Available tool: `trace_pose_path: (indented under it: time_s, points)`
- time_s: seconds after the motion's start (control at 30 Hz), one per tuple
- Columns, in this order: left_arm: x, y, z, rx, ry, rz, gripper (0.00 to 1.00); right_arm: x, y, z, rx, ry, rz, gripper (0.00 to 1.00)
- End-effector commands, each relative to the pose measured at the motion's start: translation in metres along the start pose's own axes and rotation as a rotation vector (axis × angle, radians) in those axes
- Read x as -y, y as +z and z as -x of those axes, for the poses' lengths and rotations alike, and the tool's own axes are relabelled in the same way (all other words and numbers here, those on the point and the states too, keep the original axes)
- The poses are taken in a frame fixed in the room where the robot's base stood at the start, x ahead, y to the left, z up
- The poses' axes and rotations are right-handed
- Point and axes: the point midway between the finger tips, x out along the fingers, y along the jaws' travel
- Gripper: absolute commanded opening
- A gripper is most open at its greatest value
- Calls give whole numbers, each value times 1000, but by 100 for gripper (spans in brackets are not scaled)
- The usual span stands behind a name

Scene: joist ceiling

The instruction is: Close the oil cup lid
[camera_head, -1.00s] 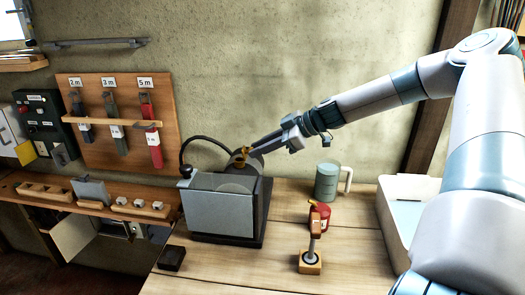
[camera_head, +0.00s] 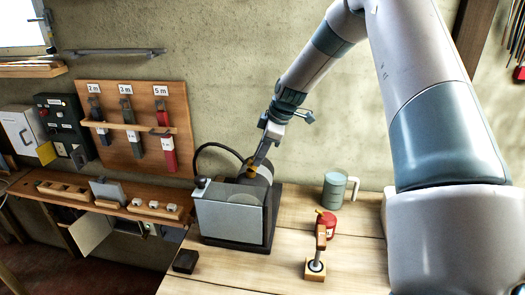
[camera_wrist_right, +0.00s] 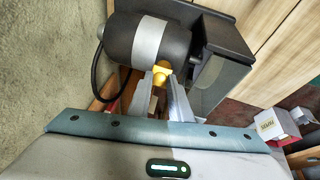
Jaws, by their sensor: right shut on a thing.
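The brass-yellow oil cup (camera_head: 250,164) sits on the rounded grey motor body of the bench machine (camera_head: 232,212). Its small lid cannot be told apart from the cup in the head view. My right gripper (camera_head: 257,160) reaches down to it from above. In the right wrist view the yellow cup part (camera_wrist_right: 161,70) shows at the tips of my two fingers (camera_wrist_right: 161,88), which are shut on it. The fingers hide part of the cup, and I cannot tell how far the lid is tilted. My left gripper is not in view.
A black cable loops behind the machine. A small black block (camera_head: 186,261) lies at front left. Tools hang on a wall board (camera_head: 140,130).

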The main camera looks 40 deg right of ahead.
Motion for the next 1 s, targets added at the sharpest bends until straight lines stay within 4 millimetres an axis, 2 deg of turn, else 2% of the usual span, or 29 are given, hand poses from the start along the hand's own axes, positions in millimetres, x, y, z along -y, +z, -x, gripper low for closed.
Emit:
trace_pose_path:
  time_s: [0.23, 0.47, 0.77, 1.0]
  points:
    - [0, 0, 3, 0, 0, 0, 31, -1, -7, -2, 95, -11, 14, 0]
    - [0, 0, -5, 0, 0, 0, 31, -2, -12, -6, 185, -20, 23, 0]
    - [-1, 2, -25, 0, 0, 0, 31, -2, -18, -11, 313, -36, 36, 0]
    - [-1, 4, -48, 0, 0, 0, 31, -2, -26, -18, 450, -55, 52, 0]
